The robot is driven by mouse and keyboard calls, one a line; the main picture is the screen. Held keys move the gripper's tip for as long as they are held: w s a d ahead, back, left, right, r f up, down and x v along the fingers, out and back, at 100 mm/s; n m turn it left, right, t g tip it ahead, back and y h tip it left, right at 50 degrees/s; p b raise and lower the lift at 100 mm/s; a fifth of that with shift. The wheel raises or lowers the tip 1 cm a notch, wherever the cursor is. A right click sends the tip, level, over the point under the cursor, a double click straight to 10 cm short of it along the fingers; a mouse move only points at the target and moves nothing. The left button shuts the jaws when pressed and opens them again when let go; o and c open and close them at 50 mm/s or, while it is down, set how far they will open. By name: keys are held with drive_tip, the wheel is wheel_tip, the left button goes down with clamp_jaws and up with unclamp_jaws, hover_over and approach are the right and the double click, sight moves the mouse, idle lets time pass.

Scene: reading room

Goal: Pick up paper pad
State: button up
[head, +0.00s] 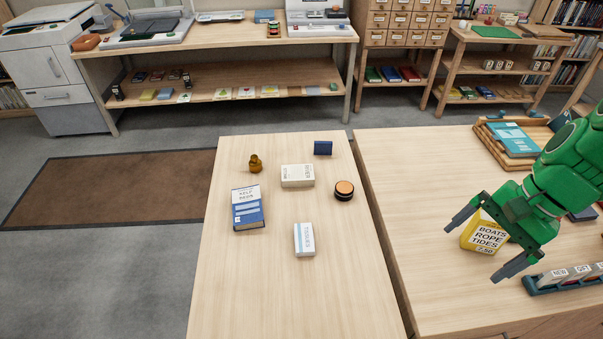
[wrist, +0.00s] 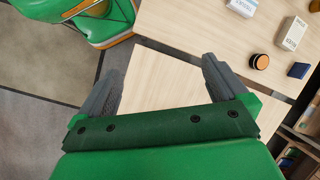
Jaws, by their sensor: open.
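I cannot tell for sure which thing is the paper pad. Two pale block-like items lie on the left table: a white one with print (head: 297,176) and a white one with a light blue band (head: 304,240). In the wrist view the printed white one (wrist: 292,33) and the banded one (wrist: 242,6) lie at the upper right. My gripper (head: 472,252) is over the right table, well to the right of both. Its fingers are spread and empty in the wrist view (wrist: 162,82), with only bare tabletop between them.
On the left table (head: 270,300) are a blue-and-white book (head: 247,208), a brass figurine (head: 255,163), a blue item (head: 323,148) and an orange-topped round tin (head: 344,190). A yellow block (head: 484,234), a tray (head: 490,146) and a teal rack (head: 560,282) occupy the right table.

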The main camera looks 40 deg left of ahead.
drive_tip(key=w+a+f+m+g+y, duration=0.1)
drive_tip(key=w+a+f+m+y, duration=0.15)
drive_tip(key=w+a, duration=0.7)
drive_tip(key=w+a+f+m+g+y, duration=0.1)
drive_tip(key=w+a+f, duration=0.4)
drive_tip(key=a, duration=0.7)
drive_tip(key=m+g+y, duration=0.3)
drive_tip(key=g, duration=0.1)
approach(299, 172)
drive_tip(key=shift+s+a+r, duration=0.1)
drive_tip(key=shift+s, duration=0.4)
drive_tip(key=shift+s+a+r, duration=0.1)
drive_tip(key=shift+s+a, duration=0.05)
drive_tip(key=shift+s, duration=0.35)
drive_tip(key=shift+s+a+f, duration=0.2)
drive_tip(key=shift+a+f, duration=0.35)
drive_tip(key=shift+a, duration=0.05)
drive_tip(key=shift+w+f+x, duration=0.1)
drive_tip(key=shift+w+x, duration=0.05)
drive_tip(key=shift+x, duration=1.75)
drive_tip(key=shift+w+f+x, duration=0.1)
drive_tip(key=shift+x, duration=1.85)
drive_tip(key=shift+a, duration=0.1)
drive_tip(key=shift+c, duration=0.2)
drive_tip(key=c, duration=0.9)
